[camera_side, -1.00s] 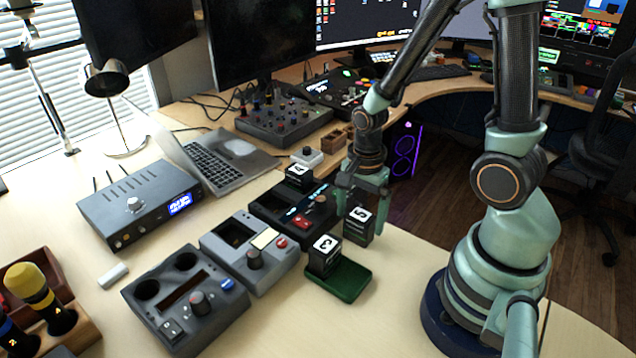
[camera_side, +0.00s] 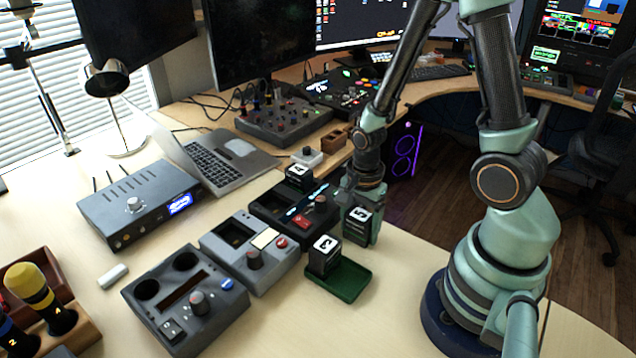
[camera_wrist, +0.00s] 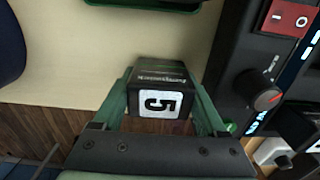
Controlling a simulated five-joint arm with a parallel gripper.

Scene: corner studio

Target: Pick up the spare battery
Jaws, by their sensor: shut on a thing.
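A black block battery marked 5 (camera_side: 356,230) stands upright at the table's right edge, right of the black device. My gripper (camera_side: 362,226) has its green fingers down at its sides and is shut on it. In the wrist view the battery (camera_wrist: 162,76) sits between both fingers of my gripper (camera_wrist: 161,88), its white 5 label facing the camera. I cannot tell whether its base touches the table. Another black battery (camera_side: 324,262) stands on the green tray (camera_side: 350,281). A battery marked 4 (camera_side: 299,178) is at the black device's back end.
The black device (camera_side: 268,205) with a red switch is close left of my gripper. A grey device (camera_side: 225,249) and a darker one (camera_side: 222,312) stand further left. The table is clear in front of the green tray.

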